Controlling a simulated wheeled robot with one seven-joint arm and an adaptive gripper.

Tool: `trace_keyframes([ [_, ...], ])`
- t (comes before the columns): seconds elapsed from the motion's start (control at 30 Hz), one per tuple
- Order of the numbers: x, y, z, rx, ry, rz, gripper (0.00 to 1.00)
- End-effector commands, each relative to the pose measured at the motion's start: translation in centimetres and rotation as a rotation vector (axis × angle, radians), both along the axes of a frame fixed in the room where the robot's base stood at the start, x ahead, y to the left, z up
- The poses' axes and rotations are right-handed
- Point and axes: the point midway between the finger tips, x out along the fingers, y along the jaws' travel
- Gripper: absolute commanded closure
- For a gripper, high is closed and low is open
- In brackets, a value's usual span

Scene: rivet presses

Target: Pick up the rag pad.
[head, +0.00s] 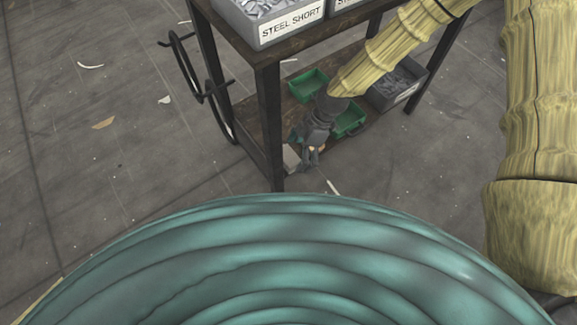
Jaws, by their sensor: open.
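My gripper (311,158) is at the end of my yellow-sleeved arm, over the near edge of the cart's lower shelf (268,112). Its jaws are open, pointing down, and nothing clearly shows between them. A small pale grey flat piece (291,158) lies just left of the fingers, beside the cart's front leg. It may be the rag pad, but it is partly hidden and too small to be sure. I cannot tell whether the fingers touch it.
Two green bins (308,85) and (351,121) and a grey bin of metal parts (399,88) stand on the lower shelf. The upper shelf holds a "STEEL SHORT" bin (291,30). The cart's front leg (271,128) is close to my gripper. Scraps litter the floor.

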Motion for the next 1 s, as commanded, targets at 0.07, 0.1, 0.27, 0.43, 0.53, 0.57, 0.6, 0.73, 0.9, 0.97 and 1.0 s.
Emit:
trace_keyframes([
  [0.07,2.1,0.2,-1.4,0.017,-0.042,0.094,0.00],
  [0.1,3.0,0.2,-1.5,0.023,-0.061,0.141,0.00],
  [0.27,5.7,0.3,-1.6,0.039,-0.120,0.297,0.00],
  [0.43,7.4,0.1,-1.4,0.043,-0.156,0.389,0.00],
  [0.53,7.7,0.1,-1.3,0.044,-0.166,0.414,0.00],
  [0.57,7.8,0.1,-1.4,0.044,-0.166,0.418,0.00],
  [0.6,7.8,0.1,-1.5,0.044,-0.167,0.420,0.00],
  [0.73,7.5,0.5,-2.7,0.044,-0.166,0.422,0.00],
  [0.9,7.0,1.2,-4.9,0.043,-0.165,0.420,0.00],
  [0.97,6.8,1.4,-5.6,0.043,-0.165,0.420,0.00],
  [1.0,6.7,1.6,-5.9,0.044,-0.165,0.419,0.00],
])
